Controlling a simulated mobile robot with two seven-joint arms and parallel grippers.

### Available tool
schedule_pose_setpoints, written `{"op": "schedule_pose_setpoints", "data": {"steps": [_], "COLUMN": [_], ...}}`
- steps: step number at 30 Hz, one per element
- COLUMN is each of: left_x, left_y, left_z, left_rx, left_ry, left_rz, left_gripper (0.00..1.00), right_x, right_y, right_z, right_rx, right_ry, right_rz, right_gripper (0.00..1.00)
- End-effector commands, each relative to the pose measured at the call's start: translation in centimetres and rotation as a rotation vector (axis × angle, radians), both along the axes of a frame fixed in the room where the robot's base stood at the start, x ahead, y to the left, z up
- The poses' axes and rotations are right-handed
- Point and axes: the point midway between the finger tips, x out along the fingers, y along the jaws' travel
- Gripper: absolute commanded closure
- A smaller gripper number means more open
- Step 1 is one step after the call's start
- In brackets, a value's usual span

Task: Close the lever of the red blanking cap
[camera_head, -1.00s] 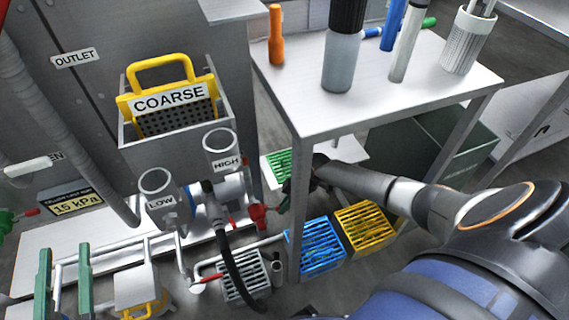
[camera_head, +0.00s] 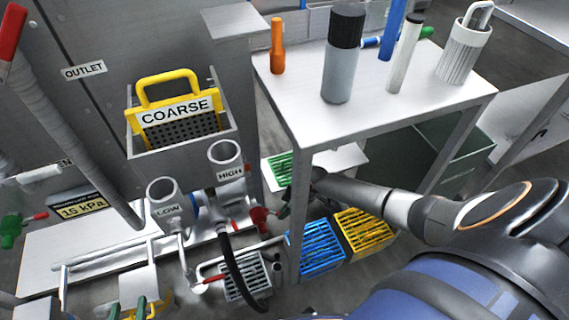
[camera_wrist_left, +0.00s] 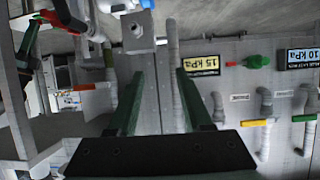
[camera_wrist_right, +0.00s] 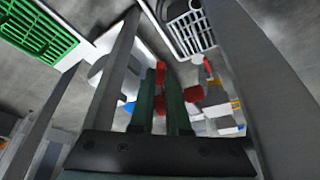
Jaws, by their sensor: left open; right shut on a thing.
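The red blanking cap (camera_head: 260,217) sits at the end of the pipework, right of the HIGH cup. My right gripper (camera_head: 284,204) is at its right side. In the right wrist view the green fingers of my right gripper (camera_wrist_right: 161,88) are close together, with a red lever piece (camera_wrist_right: 160,71) at their tips; the cap's red body (camera_wrist_right: 194,94) is just right. The exact grip is small and partly hidden. My left gripper (camera_wrist_left: 157,75) is open and empty; its fingertips (camera_head: 129,308) show at the bottom left of the head view.
The white table (camera_head: 320,126) with bottles stands above my right forearm. Blue (camera_head: 318,262) and yellow (camera_head: 366,232) crates lie below it. A black hose (camera_head: 233,262) hangs left of the cap. The COARSE strainer box (camera_head: 180,146) is behind the cups.

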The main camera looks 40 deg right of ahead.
Motion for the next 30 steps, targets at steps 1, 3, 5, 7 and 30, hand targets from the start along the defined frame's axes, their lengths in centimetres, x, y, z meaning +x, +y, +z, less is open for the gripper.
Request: {"op": "schedule_pose_setpoints", "data": {"steps": [1, 3, 5, 7, 30], "left_x": [0.0, 0.0, 0.0, 0.0, -2.9], "left_y": [0.0, 0.0, 0.0, 0.0, -0.2], "left_z": [0.0, 0.0, 0.0, 0.0, -4.1], "left_rx": [0.0, 0.0, 0.0, 0.0, -0.001], "left_ry": [0.0, 0.0, 0.0, 0.0, 0.198], "left_rz": [0.0, 0.0, 0.0, 0.0, 0.007], "left_gripper": [0.5, 0.5, 0.5, 0.5, 0.5], "right_x": [0.0, 0.0, 0.0, 0.0, -0.5], "right_y": [0.0, 0.0, 0.0, 0.0, -0.5], "right_z": [0.0, 0.0, 0.0, 0.0, 1.9], "right_rx": [0.0, 0.0, 0.0, 0.0, 0.0], "right_ry": [0.0, 0.0, 0.0, 0.0, 0.0], "right_rz": [0.0, 0.0, 0.0, 0.0, 0.001], "right_gripper": [1.0, 1.0, 0.83, 0.75, 0.55]}}
